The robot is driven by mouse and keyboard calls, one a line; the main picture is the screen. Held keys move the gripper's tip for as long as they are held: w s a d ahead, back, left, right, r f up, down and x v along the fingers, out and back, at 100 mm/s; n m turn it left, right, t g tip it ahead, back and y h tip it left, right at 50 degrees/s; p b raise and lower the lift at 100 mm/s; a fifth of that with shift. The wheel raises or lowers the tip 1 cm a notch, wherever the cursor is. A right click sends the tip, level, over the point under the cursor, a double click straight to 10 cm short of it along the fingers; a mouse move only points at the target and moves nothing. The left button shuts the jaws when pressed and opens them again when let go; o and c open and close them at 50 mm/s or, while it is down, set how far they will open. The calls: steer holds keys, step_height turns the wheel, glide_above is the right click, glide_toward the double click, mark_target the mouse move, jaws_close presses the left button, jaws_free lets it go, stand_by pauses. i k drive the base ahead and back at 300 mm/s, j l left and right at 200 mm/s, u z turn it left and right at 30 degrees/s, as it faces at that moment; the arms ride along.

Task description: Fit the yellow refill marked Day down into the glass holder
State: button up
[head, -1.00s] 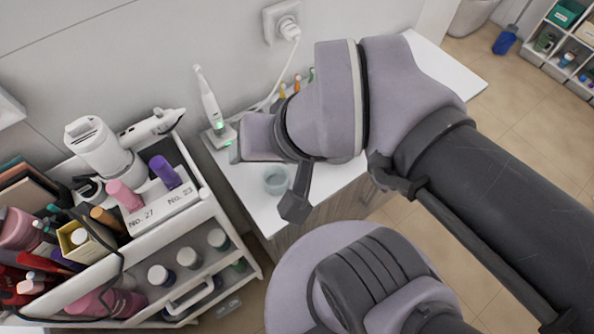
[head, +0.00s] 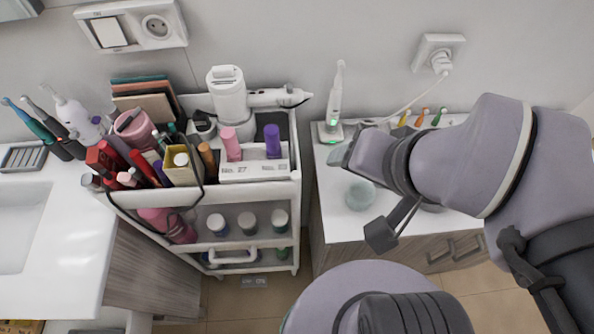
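A small pale-green glass vessel (head: 360,195), which looks like the glass holder, stands on the white counter below my gripper. My gripper (head: 339,150) is above the counter, left of my wrist and near the electric toothbrush. Small yellow, orange and green upright pieces (head: 421,118) stand at the back of the counter, partly beside my arm. No Day marking is readable, so I cannot tell which one is the yellow refill.
A white cart (head: 297,200) full of cosmetics stands left of the counter (head: 335,240), with a narrow gap between. A toothbrush on its charger (head: 333,105) stands close to my gripper. A plug and cable (head: 440,62) hang behind. A sink (head: 20,230) is at far left.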

mark_target(360, 195)
steer(key=u, duration=3.35)
steer(key=i+j+z, duration=0.15)
steer(key=i+z, duration=0.3)
steer(key=i+j+z, duration=0.85)
steer(key=k+l, duration=0.05)
steer(key=l, duration=0.05)
